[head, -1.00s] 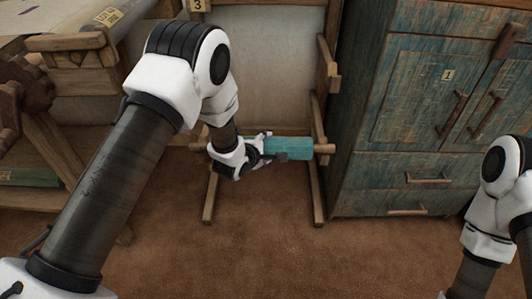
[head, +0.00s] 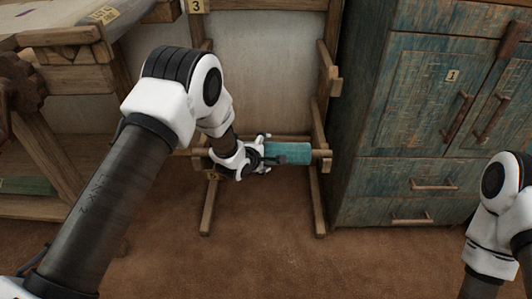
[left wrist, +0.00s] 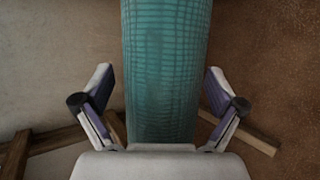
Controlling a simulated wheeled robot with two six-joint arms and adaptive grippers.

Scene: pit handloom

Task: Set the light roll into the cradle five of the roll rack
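The light roll (head: 288,153) is a teal cloth roll on a wooden rod. It lies level across the low arms of the wooden roll rack (head: 318,200), its right rod end at the right post. A small yellow tag, its number hard to read, is on the low left arm. My left gripper (head: 268,149) is at the roll's left part. In the left wrist view the roll (left wrist: 165,65) lies between its two spread fingers (left wrist: 161,85), with a narrow gap on the left; contact on the right is unclear. The gripper hides the roll's left part. My right gripper is out of view.
A blue-green cabinet (head: 412,100) with handles stands close to the rack's right. A wooden loom frame (head: 75,55) stands at the left. A tag marked 3 (head: 196,5) is higher on the rack. Brown floor (head: 270,250) in front is clear.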

